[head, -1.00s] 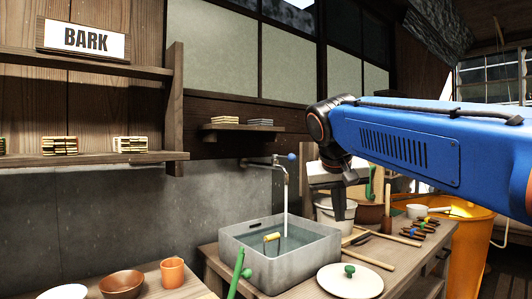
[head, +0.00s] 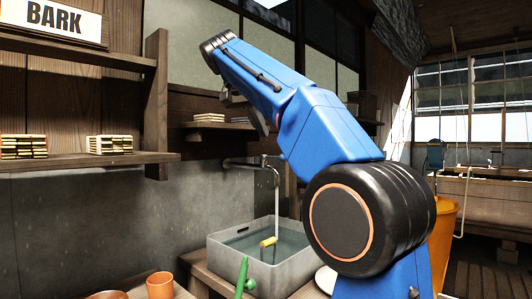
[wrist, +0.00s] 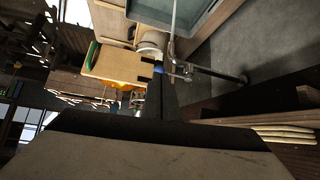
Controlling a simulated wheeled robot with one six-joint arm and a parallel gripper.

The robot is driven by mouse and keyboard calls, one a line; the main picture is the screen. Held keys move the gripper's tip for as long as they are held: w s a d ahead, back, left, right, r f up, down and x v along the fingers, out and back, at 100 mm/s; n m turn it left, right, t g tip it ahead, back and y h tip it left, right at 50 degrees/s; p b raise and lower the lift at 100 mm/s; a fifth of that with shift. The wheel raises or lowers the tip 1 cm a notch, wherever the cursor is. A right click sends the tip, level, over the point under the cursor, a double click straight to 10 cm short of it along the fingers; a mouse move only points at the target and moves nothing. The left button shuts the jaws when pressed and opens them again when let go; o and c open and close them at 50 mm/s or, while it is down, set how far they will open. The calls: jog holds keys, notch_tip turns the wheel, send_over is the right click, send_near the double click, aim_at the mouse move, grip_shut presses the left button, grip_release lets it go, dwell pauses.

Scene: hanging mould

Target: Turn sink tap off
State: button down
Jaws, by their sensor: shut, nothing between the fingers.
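The metal sink tap (head: 247,164) sticks out from the wall above the grey sink (head: 226,258), and a thin stream falls from its spout into the water. In the wrist view, the tap (wrist: 185,72) shows with its blue knob (wrist: 158,68) close to the tip of my gripper (wrist: 160,82). My gripper's dark fingers are together and empty. I cannot tell whether they touch the knob. In the head view, my blue arm hides the knob and most of the gripper.
An orange cup (head: 160,285) stands at the front left. A wooden shelf (head: 125,159) with stacked pieces is on the left. An orange tub (head: 446,222) stands right.

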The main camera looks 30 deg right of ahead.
jog(key=shift+w+a+r, duration=0.1)
jog(key=shift+w+r, duration=0.05)
send_near(282, 158)
notch_tip(282, 158, down, 3)
jog(key=shift+w+d+f, duration=0.35)
jog(key=shift+w+d, duration=0.25)
jog(key=shift+d, duration=0.25)
jog(key=shift+w+d+f, duration=0.35)
jog(key=shift+w+d, duration=0.3)
jog(key=shift+d, duration=0.15)
jog(key=shift+d, duration=0.2)
